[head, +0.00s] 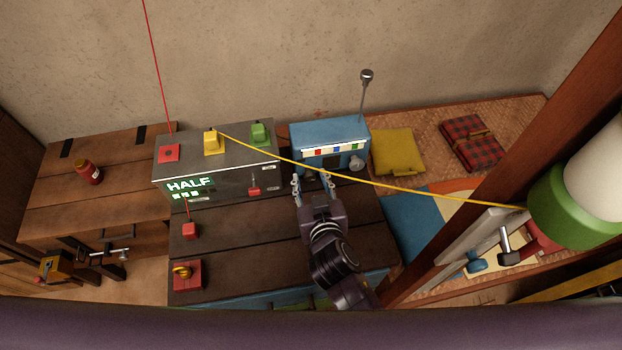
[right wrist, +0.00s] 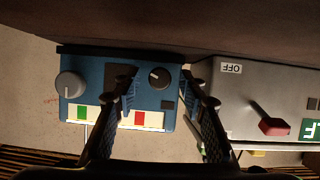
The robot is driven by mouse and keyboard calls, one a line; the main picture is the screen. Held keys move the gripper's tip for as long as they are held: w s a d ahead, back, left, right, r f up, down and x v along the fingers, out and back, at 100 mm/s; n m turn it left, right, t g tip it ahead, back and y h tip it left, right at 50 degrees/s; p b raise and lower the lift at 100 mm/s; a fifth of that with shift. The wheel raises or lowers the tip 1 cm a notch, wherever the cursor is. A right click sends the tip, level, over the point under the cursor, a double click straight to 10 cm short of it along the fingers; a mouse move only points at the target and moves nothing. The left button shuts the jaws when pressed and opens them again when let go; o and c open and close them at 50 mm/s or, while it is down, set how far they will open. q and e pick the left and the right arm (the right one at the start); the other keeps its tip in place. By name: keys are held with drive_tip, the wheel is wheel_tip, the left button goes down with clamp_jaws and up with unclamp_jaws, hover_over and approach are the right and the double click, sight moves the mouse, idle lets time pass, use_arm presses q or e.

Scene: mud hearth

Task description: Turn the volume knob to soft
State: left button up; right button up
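A blue radio (head: 335,133) with a tall antenna stands at the back of the dark wooden bench top. Its front has a pale strip with coloured marks. In the right wrist view the radio (right wrist: 95,65) appears upside down, with a large grey knob (right wrist: 70,86) and a smaller black knob (right wrist: 160,77) with a white mark. Which one is the volume knob, I cannot tell. My right gripper (head: 311,182) is open in front of the radio. In the wrist view its fingers (right wrist: 160,92) stand either side of the black knob, with no clear contact. My left gripper is not in view.
A grey box (head: 225,181) with a lit "HALF" display, buttons and a red lever (head: 254,191) stands close left of the radio. A yellow cord (head: 385,182) crosses in front of the radio. A wooden post (head: 480,195) stands right.

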clamp_jaws()
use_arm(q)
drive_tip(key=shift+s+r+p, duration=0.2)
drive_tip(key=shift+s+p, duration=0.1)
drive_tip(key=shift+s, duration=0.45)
use_arm(e)
drive_tip(key=shift+m+y, duration=0.3)
drive_tip(key=shift+m, duration=0.2)
unclamp_jaws()
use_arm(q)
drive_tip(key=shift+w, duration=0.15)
use_arm(e)
drive_tip(key=shift+d, duration=0.1)
drive_tip(key=v, duration=1.2)
drive_tip(key=shift+r, duration=0.1)
